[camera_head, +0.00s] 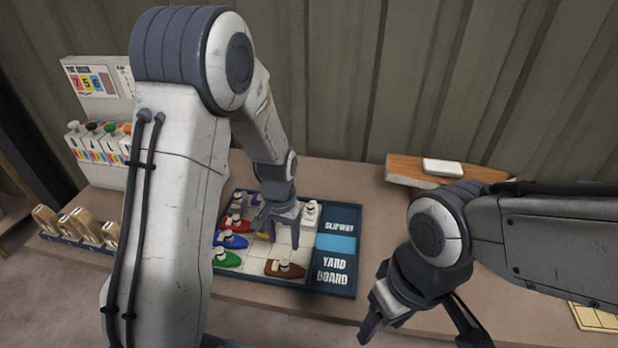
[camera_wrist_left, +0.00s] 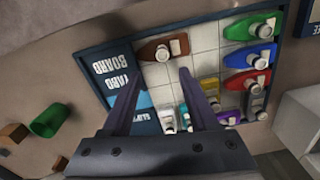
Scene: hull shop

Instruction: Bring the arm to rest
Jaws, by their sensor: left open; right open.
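My left gripper (camera_head: 277,222) is over the yard board (camera_head: 336,278), its fingers pointing down, open and with nothing visible between them. The left wrist view also shows this gripper (camera_wrist_left: 158,85) above the board's white grid. Small boat pieces stand on the board: a brown one (camera_head: 284,269), a green one (camera_head: 226,258), a blue one (camera_head: 231,240) and a red one (camera_head: 234,223), with a few others partly hidden by my left arm. My right gripper (camera_head: 378,318) is open and empty at the table's front, right of the board.
A wooden boat model (camera_head: 405,172) lies at the back right. Wooden-handled tools (camera_head: 88,227) stand in a rack at the left. A panel with coloured-knob dispensers (camera_head: 94,140) stands behind them. A green cylinder (camera_wrist_left: 49,120) shows in the left wrist view. Table between board and boat is clear.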

